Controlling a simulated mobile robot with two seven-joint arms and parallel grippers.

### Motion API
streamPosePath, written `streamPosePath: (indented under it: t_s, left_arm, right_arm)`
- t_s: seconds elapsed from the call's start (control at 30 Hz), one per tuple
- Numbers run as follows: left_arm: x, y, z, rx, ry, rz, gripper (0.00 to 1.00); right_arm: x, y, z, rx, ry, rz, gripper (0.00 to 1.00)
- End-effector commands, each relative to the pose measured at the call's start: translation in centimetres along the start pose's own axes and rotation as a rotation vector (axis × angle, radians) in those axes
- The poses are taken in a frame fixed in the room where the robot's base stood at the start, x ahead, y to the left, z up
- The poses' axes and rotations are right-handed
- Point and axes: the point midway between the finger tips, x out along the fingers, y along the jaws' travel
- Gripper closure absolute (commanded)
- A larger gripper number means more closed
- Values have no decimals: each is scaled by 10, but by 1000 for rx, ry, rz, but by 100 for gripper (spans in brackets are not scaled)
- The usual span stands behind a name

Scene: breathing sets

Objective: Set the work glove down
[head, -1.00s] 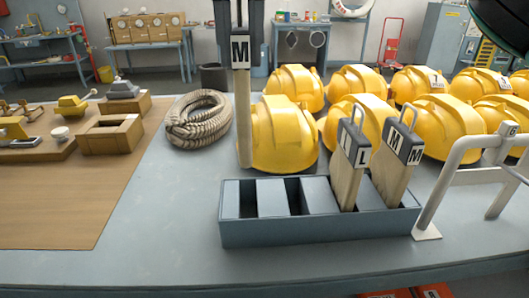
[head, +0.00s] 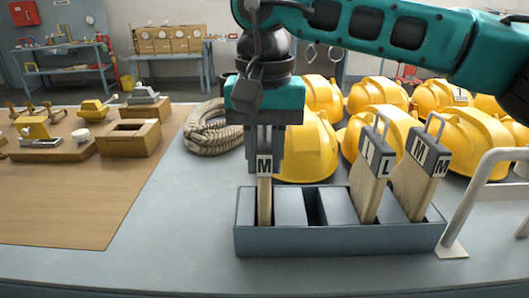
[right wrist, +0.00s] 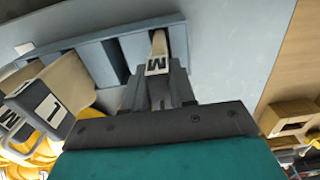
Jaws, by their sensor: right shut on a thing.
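The work glove (head: 264,200) is a thin tan upright piece with a dark top clip and a white M tag. My right gripper (head: 264,160) is shut on its top clip. The glove's lower end is in the leftmost gap of the blue-grey rack (head: 340,242), its bottom hidden behind the front wall. In the right wrist view the glove (right wrist: 158,43) reaches from the fingers (right wrist: 158,85) into the rack (right wrist: 92,48). I cannot tell whether it touches the rack's floor. My left gripper is out of view.
The gap right of the glove is empty. A tan glove tagged L (head: 368,190) and another tagged M (head: 415,185) stand in the rack's right half. Yellow helmets (head: 470,140) and a coiled hose (head: 208,130) lie behind. A white rail (head: 470,205) stands at right.

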Motion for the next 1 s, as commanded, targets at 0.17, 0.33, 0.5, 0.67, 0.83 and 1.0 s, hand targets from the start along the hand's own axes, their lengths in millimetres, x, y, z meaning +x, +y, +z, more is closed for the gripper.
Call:
streamPosePath:
  t_s: [0.17, 0.33, 0.5, 0.67, 0.83, 1.0]
  left_arm:
    - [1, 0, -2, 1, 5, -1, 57]
    - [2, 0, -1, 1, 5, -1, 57]
    - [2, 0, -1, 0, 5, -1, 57]
    - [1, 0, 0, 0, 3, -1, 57]
    - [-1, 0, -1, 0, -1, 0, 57]
    - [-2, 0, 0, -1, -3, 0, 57]
  right_arm:
    - [0, 0, 0, 0, 1, 0, 100]
    - [2, 0, 0, -1, 1, 0, 68]
    - [2, 0, 0, -1, 0, 0, 52]
    - [2, 0, 0, -1, 1, 0, 49]
    - [-3, 0, 0, -1, 1, 0, 49]
    - [-26, -1, 0, -1, 3, -1, 49]
